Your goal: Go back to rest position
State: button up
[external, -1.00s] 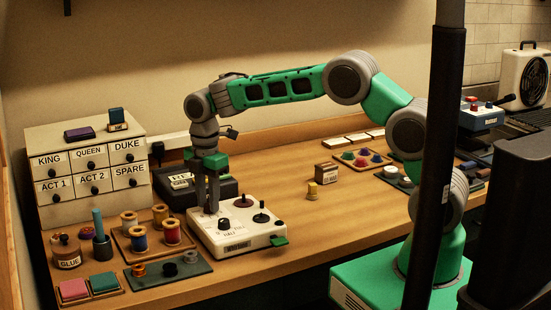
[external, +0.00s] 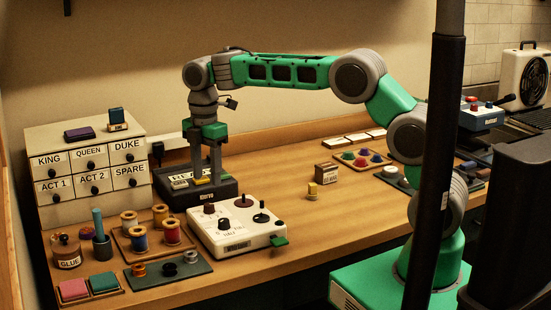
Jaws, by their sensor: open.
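My gripper (external: 214,182) points straight down over the black box (external: 203,198) at the back left of the table. Its jaws are open, and I see nothing between them. The fingertips are at or just above the top of the box; I cannot tell whether they touch it. A small yellowish piece on the box top is beside the fingers. The white control box (external: 237,238) with black knobs stands in front of the black box, clear of my gripper.
A labelled drawer cabinet (external: 90,206) stands left of my gripper. Thread spools (external: 171,229) on a tray and a glue jar (external: 67,252) are at the front left. A small brown box (external: 325,173) and a yellow piece (external: 313,191) stand mid-table. The table's front middle (external: 345,225) is clear.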

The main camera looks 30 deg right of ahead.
dwell(0.3)
jog(key=s+d+r+m+t, duration=0.1)
jog(key=s+d+m, duration=0.3)
jog(key=d, duration=0.5)
jog(key=s+d+r+m+t, duration=0.1)
jog(key=s+d+m, duration=0.2)
jog(key=d+m, duration=0.45)
jog(key=s+d+r+m+t, duration=0.1)
jog(key=s+d+r+m, duration=0.2)
jog(key=d, duration=0.6)
jog(key=s+d+f+m, duration=0.6)
jog(key=s+m, duration=0.1)
jog(key=m, duration=0.1)
jog(key=shift+s+t, duration=0.3)
jog(key=shift+r, duration=0.1)
